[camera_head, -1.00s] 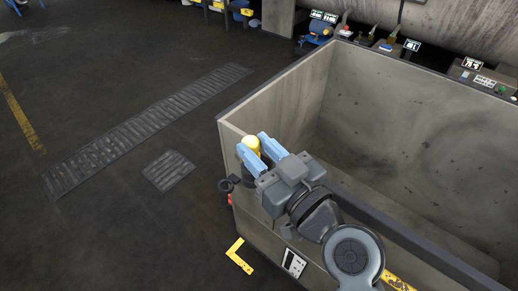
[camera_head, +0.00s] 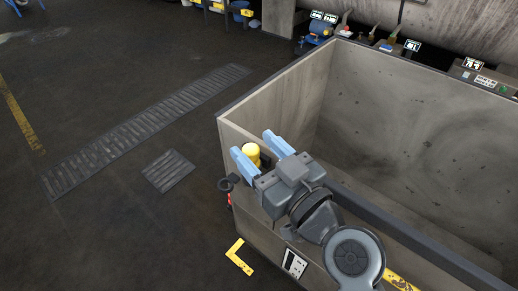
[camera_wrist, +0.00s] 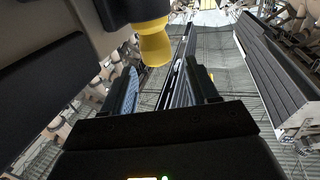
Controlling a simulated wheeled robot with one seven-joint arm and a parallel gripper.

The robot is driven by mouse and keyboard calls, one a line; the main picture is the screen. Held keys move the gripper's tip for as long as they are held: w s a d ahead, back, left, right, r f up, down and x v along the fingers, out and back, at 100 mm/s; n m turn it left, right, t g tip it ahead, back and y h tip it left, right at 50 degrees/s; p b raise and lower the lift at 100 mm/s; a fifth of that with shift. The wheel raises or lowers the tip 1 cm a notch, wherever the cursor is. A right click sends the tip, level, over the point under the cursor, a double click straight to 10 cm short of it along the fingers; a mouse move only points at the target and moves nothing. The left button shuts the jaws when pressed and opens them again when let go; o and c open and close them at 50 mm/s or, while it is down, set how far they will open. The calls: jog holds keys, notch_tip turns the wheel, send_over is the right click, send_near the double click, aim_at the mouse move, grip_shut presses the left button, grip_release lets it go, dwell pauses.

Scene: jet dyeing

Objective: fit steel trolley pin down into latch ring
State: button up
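The pin shows a yellow knob (camera_head: 251,152) on a dark body at the near left corner of the grey trolley (camera_head: 277,96). My gripper (camera_head: 251,142) is open, with one blue finger on each side of the knob and a gap showing. In the wrist view the yellow knob (camera_wrist: 153,45) and part of a dark collar show beyond the parted fingers. A small dark ring (camera_head: 226,184) sits just outside the trolley's corner, left of the pin. The pin's lower end is hidden, so I cannot tell whether it sits in a ring.
The trolley's walls rise close to my gripper, and a dark rail (camera_head: 400,235) runs along its near side. A control panel (camera_head: 488,82) stands behind the trolley. The floor at left is open, with a long grate (camera_head: 150,128) and a smaller grate (camera_head: 169,171).

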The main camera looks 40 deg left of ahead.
jog(key=shift+b+v, duration=0.55)
jog(key=shift+v, duration=3.35)
jog(key=shift+d, duration=0.1)
